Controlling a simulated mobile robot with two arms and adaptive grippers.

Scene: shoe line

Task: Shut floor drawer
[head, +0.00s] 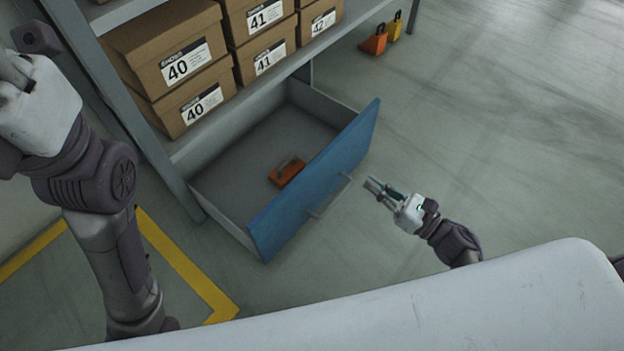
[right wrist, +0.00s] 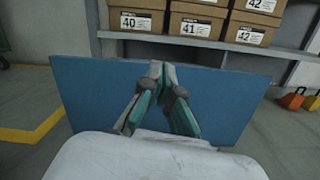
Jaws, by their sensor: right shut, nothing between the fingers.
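The floor drawer (head: 318,178) is pulled out under a shelf, its blue front panel facing my right arm. A pale bar handle (head: 331,196) runs along the front. An orange object (head: 287,172) lies inside on the drawer's floor. My right gripper (head: 376,187) is shut and empty, just in front of the handle with a small gap in the head view. In the right wrist view the shut fingers (right wrist: 158,72) point at the blue front (right wrist: 220,95) and hide its middle and the handle. My left gripper (head: 15,70) is at the left edge, partly cut off, its fingers unclear.
Shoe boxes (head: 185,90) labelled 40, 41 and 42 fill the shelf above the drawer. An orange object (head: 374,42) and a yellow one (head: 395,27) stand on the floor by the far shelf post. Yellow floor tape (head: 185,265) lies left; the floor to the right is clear.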

